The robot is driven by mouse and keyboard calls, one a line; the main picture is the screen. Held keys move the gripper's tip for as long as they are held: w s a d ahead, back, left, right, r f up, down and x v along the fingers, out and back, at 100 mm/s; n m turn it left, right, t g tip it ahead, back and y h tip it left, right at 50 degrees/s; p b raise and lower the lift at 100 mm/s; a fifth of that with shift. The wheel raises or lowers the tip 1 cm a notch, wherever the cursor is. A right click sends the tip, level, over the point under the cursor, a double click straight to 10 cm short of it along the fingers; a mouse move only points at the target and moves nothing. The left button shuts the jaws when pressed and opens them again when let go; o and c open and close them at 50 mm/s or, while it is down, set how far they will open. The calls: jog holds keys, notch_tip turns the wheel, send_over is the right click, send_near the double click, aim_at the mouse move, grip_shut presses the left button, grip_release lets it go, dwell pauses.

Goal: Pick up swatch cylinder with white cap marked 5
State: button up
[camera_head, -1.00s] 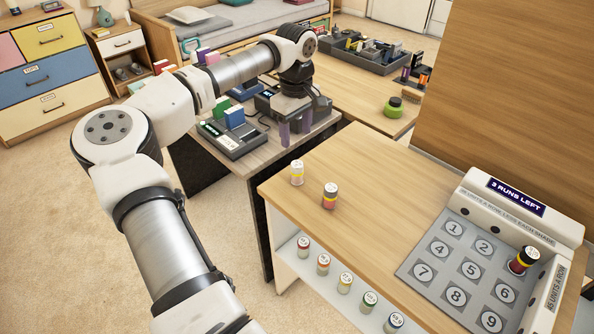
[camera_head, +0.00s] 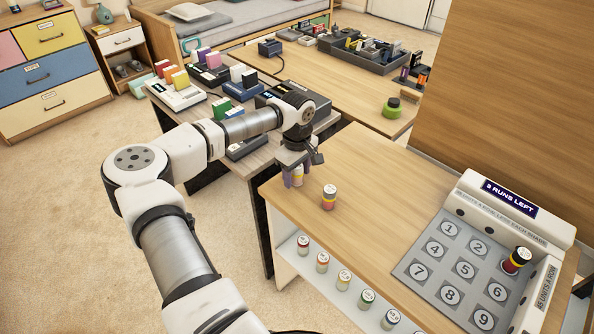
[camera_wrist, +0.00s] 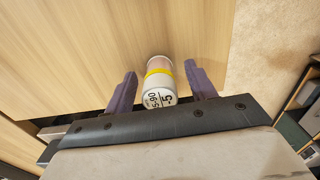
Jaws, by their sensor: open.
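The swatch cylinder with a white cap (camera_wrist: 160,90) stands between my gripper's two purple fingers in the wrist view. Its cap reads "5-90" with a "-5" mark, and it has a yellow band.
A numbered grey board (camera_head: 437,258) with one dark-capped cylinder (camera_head: 516,260) is at the right of the counter (camera_head: 375,185). Several cylinders sit on the shelf below (camera_head: 343,279). A desk with devices (camera_head: 175,95) is behind my arm. The counter's middle is clear.

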jog(key=shift+f, duration=0.35)
jog(key=c, duration=1.1)
jog(key=shift+o, duration=0.2)
jog(key=shift+r, duration=0.15)
